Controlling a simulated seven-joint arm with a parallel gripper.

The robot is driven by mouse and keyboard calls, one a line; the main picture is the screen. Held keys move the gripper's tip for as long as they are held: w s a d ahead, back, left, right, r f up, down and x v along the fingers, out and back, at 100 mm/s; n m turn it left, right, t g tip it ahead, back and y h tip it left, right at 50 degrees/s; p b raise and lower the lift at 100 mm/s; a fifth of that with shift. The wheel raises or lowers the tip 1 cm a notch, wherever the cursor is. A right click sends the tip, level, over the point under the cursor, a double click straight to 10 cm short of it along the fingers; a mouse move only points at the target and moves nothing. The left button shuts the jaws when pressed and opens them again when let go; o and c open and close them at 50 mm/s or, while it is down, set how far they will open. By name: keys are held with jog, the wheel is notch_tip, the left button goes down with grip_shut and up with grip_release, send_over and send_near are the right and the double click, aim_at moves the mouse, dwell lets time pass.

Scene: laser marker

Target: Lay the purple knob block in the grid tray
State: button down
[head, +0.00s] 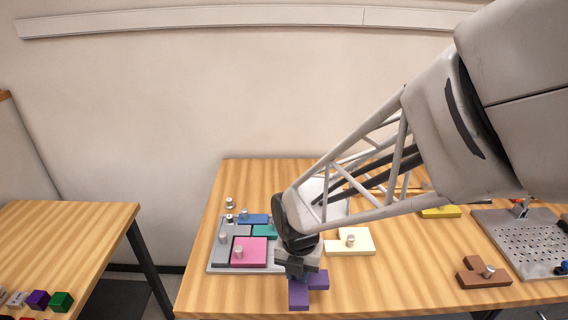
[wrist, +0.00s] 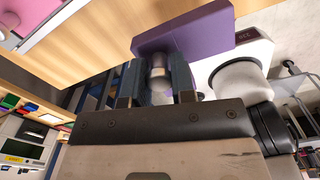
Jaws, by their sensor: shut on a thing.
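The purple knob block (head: 299,297) hangs under my gripper (head: 297,266) near the front edge of the table, right of and in front of the grid tray. In the wrist view my gripper (wrist: 155,72) is shut on the silver knob of the purple block (wrist: 200,32). The grey grid tray (head: 238,271) holds a pink block (head: 256,253), a grey block (head: 221,248), a blue block (head: 256,219) and a teal block (head: 266,231). My arm hides the tray's right part, so I cannot tell what is there.
A cream knob block (head: 350,243) lies right of my gripper. A brown block (head: 484,273), a yellow block (head: 440,212) and a perforated metal plate (head: 512,243) are farther right. A side table (head: 65,240) with small coloured cubes stands left, across a gap.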

jog(key=shift+w, duration=0.1)
jog(key=w+a, duration=0.1)
jog(key=w, duration=0.4)
jog(key=w+a+f, duration=0.1)
jog(key=w+a, duration=0.1)
jog(key=w, duration=0.3)
jog(key=w+a, duration=0.2)
jog(key=w, duration=0.3)
jog(key=shift+a+f, duration=0.1)
jog(key=shift+f, duration=0.15)
jog(key=shift+f, duration=1.75)
jog(key=shift+f, duration=0.15)
jog(key=c, duration=1)
grip_release()
jog(key=shift+o, duration=0.2)
notch_tip(320, 180, up, 12)
